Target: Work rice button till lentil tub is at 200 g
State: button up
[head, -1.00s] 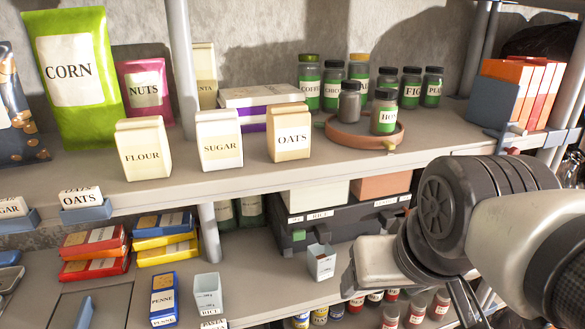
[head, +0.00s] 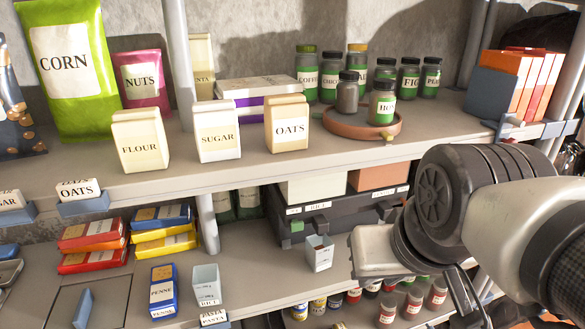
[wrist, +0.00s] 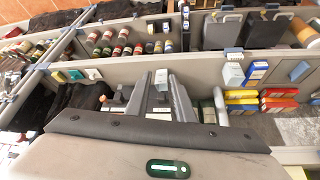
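A dark dispenser box (head: 335,222) stands on the lower shelf, partly behind my arm. Its front carries white labels, one seeming to read RICE, and a green button-like part (head: 297,226) at the left. A small grey tub (head: 319,253) stands in front of it; a pale tub in the wrist view (wrist: 161,78) shows just beyond my fingers. Another grey tub (head: 206,285) stands further left, its label seeming to read RICE. My gripper (wrist: 160,92) has two dark fingers apart with nothing held between them. In the head view its fingertips are hidden. No lentil label or weight is readable.
The upper shelf (head: 200,172) with cartons and jars overhangs the dispenser. Several jars (head: 388,307) stand lower down. Bare shelf lies between the two tubs.

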grip_shut()
dwell(1.3)
